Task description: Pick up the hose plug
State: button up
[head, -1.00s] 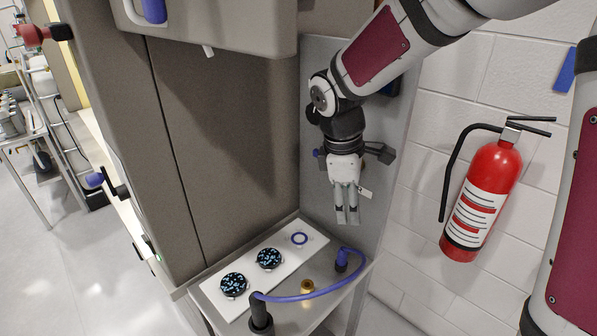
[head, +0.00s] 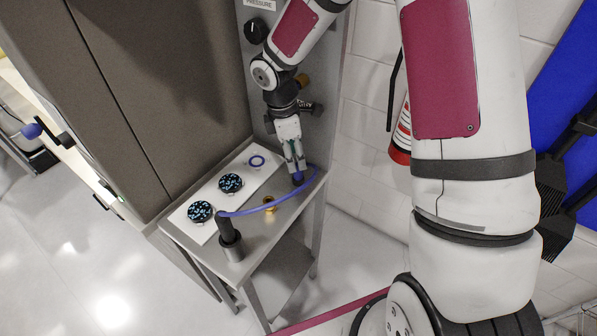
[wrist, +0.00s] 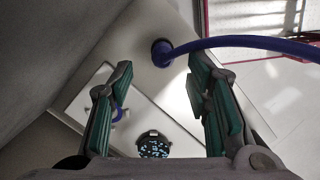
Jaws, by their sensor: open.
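The hose plug (head: 298,177) is a dark blue upright end piece on the far right of the steel table, with the blue hose (head: 265,207) curving from it. In the wrist view the plug (wrist: 162,53) shows from above, ahead of the gap between the fingers, with the hose running right. My gripper (head: 296,168) points down at the plug, its tips just at or above it. In the wrist view the fingers (wrist: 160,78) are spread wide with nothing held. Whether they touch the plug cannot be told. The hose's near end meets a black cylinder (head: 229,236).
A white panel (head: 215,203) with two patterned round discs and a blue ring lies left of the plug. A brass fitting (head: 268,203) stands on the table (head: 260,236). A grey cabinet (head: 150,100) rises left. A red extinguisher (head: 400,140) is partly hidden behind my arm.

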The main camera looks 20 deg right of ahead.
aim_at(298, 168)
jog(key=f, duration=0.3)
jog(key=f+p, duration=0.1)
jog(key=shift+s+d+f, duration=0.25)
jog(key=shift+s+d, duration=0.1)
jog(key=shift+d, duration=0.05)
jog(key=shift+w+d+f, duration=0.1)
jog(key=shift+f, duration=0.3)
grip_shut()
